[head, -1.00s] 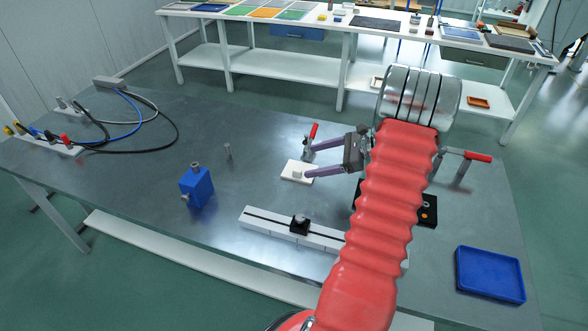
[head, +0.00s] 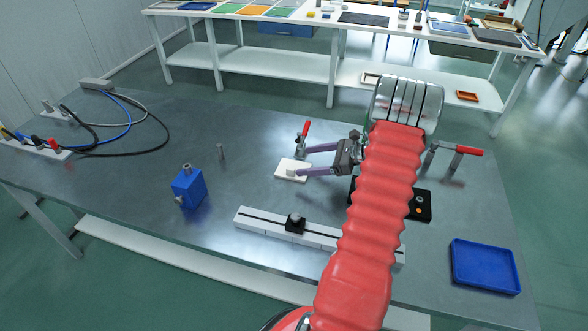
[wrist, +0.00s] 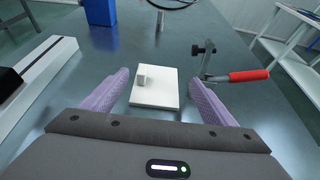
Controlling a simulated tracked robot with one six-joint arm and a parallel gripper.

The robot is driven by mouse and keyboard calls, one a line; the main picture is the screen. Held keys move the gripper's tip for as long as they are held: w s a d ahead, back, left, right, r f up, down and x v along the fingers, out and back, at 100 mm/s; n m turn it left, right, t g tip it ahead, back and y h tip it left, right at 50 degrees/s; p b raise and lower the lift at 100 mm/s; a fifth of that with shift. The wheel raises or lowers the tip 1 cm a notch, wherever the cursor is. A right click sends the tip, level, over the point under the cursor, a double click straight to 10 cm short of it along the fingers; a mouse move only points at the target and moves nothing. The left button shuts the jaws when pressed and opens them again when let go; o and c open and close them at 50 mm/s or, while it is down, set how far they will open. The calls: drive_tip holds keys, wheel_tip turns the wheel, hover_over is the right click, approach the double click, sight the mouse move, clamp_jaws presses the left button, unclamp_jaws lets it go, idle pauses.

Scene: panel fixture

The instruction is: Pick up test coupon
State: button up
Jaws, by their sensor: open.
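A white square plate (wrist: 155,92) with a small grey block (wrist: 142,78) on it lies on the grey bench. I cannot tell which of these is the test coupon. The plate also shows in the head view (head: 289,168). My gripper (wrist: 160,80) is open and empty, its purple fingers apart on the left and right of the plate in the wrist view. In the head view my gripper (head: 302,161) reaches left over the bench, one fingertip close to the block. Whether it touches is unclear.
A red-handled toggle clamp (wrist: 235,75) stands close to the right finger. A white slotted rail (head: 260,222), a blue block (head: 188,188), a metal pin (head: 221,152) and a blue tray (head: 485,268) are on the bench (head: 120,205). Cables (head: 150,150) lie at the far left.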

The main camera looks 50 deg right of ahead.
sight(285, 164)
drive_tip(key=shift+x, duration=2.1)
drive_tip(key=shift+x, duration=2.65)
drive_tip(key=shift+s+f, duration=0.1)
drive_tip(key=shift+a, duration=0.1)
drive_tip(key=c, duration=1)
drive_tip(key=shift+o, duration=0.2)
